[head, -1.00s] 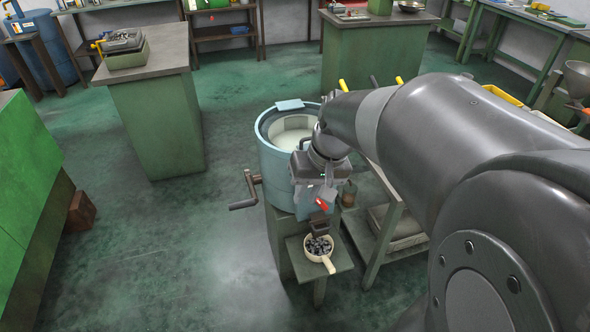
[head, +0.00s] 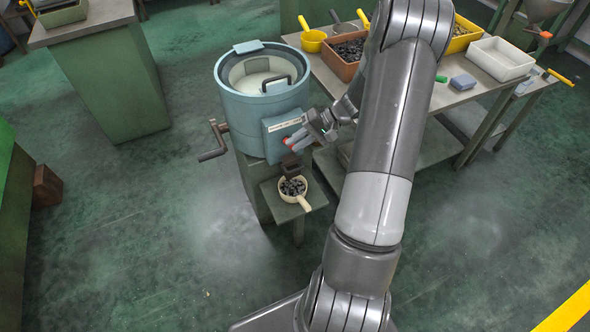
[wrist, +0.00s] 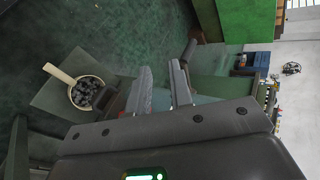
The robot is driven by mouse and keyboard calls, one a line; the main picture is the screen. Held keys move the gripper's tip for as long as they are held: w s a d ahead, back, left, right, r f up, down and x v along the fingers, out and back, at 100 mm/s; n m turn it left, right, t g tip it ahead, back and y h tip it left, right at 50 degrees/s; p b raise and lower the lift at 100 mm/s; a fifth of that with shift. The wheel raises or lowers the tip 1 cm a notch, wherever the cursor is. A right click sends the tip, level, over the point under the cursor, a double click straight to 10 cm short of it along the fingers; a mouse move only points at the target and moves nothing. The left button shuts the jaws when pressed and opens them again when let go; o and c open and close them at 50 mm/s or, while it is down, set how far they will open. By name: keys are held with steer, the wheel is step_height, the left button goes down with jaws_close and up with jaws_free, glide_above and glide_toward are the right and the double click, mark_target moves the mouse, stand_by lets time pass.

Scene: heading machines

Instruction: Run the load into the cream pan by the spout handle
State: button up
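The blue drum (head: 236,108) stands on a green stand, with a box-like spout housing (head: 275,143) on its front. A red spout handle (head: 296,136) shows at the housing's right side. Below the dark spout (head: 291,168), the cream pan (head: 304,203) sits on a small shelf, with dark pieces in it; it also shows in the wrist view (wrist: 71,80). My gripper (head: 308,128) is close to the red handle, at the right of the housing. In the wrist view its two fingers (wrist: 161,87) stand apart.
A crank (head: 212,153) sticks out left of the drum. At right, a bench (head: 449,96) carries a brown bin (head: 346,68), a white tray (head: 502,62) and yellow scoops. Floor left of the drum is clear.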

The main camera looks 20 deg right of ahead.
steer(key=d+f+m+t+y, duration=0.25)
steer(key=d+f, duration=0.25)
steer(key=f, duration=0.5)
steer(key=m+t+h, duration=0.2)
steer(key=m+t, duration=0.2)
steer(key=t, duration=0.2)
glide_toward(295, 170)
steer(key=shift+y, duration=0.25)
steer(key=x, duration=0.6)
steer(key=f+x, duration=0.1)
steer(key=x, duration=0.3)
steer(key=shift+w+d, duration=0.2)
steer(key=shift+w, duration=0.05)
steer(key=shift+r, duration=0.1)
jaws_close()
